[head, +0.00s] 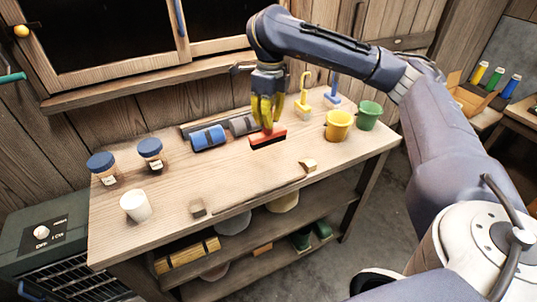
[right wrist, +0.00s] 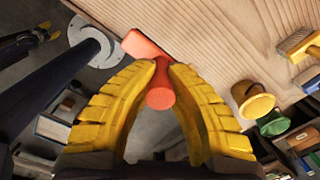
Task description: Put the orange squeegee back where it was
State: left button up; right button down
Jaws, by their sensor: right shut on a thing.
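The orange squeegee (head: 268,138) is in my right gripper (head: 266,118), over the back middle of the wooden workbench (head: 240,180). Its wide head with a dark lower edge points down at the bench top; I cannot tell whether it touches. In the right wrist view, the yellow fingers of my right gripper (right wrist: 166,66) are shut around the squeegee's handle (right wrist: 160,92), with its flat head (right wrist: 143,45) beyond them. What seems to be my left gripper (right wrist: 47,32) shows small at the upper left of that view, away from the squeegee; its fingers are unclear.
A blue roller (head: 208,138) and a grey roller (head: 242,125) lie left of the squeegee. A yellow brush (head: 303,105), yellow cup (head: 339,125) and green cup (head: 369,115) stand to the right. A small block (head: 308,165) lies in front. The bench's front middle is mostly clear.

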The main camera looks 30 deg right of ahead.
jog(key=shift+f, duration=6.5)
jog(key=shift+f, duration=0.1)
jog(key=c, duration=1.5)
grip_release()
jog(key=shift+o, duration=0.2)
jog(key=shift+s+r, duration=0.15)
jog(key=shift+r, duration=2.9)
jog(key=shift+s+r, duration=0.1)
jog(key=shift+r, duration=2.95)
